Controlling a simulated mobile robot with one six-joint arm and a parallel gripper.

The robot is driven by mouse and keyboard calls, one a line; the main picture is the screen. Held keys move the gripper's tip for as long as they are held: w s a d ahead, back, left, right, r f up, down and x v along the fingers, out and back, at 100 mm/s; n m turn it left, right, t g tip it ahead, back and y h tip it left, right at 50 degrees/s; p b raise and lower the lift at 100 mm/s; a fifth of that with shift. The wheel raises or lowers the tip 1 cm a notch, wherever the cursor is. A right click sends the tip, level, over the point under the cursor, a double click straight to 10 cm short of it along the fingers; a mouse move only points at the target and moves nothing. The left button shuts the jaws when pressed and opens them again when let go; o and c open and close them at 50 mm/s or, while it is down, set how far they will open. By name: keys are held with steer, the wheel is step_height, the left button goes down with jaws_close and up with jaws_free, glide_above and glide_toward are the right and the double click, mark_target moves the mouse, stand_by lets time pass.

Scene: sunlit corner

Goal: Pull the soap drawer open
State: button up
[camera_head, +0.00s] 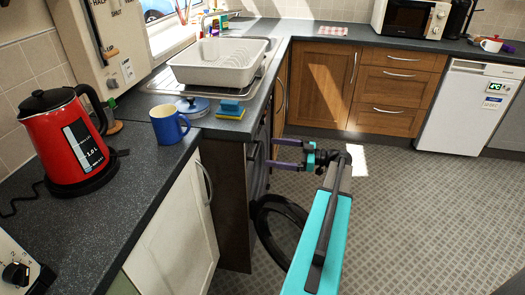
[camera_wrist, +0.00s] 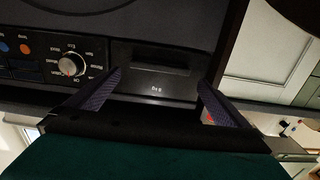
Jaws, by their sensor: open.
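The soap drawer (camera_wrist: 157,86) is a dark rectangular front with a recessed grip slot, seen in the wrist view beside the control panel. Its front looks level with the panel around it. My gripper (camera_wrist: 160,79) is open and empty, with one finger on either side of the drawer front. I cannot tell whether the fingertips touch it. In the head view my gripper (camera_head: 268,152) points left at the dark washing machine (camera_head: 262,178) under the counter. The drawer is not clear in that view.
The washing machine's round door (camera_head: 268,232) hangs open below my arm. A white cupboard (camera_head: 175,235) stands nearer, with a blue mug (camera_head: 166,128) and red kettle (camera_head: 68,145) on the counter (camera_head: 120,195). The tiled floor (camera_head: 415,210) to the right is clear.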

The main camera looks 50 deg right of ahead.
mark_target(258, 150)
steer(key=shift+x, duration=2.8)
steer(key=c, duration=1.2)
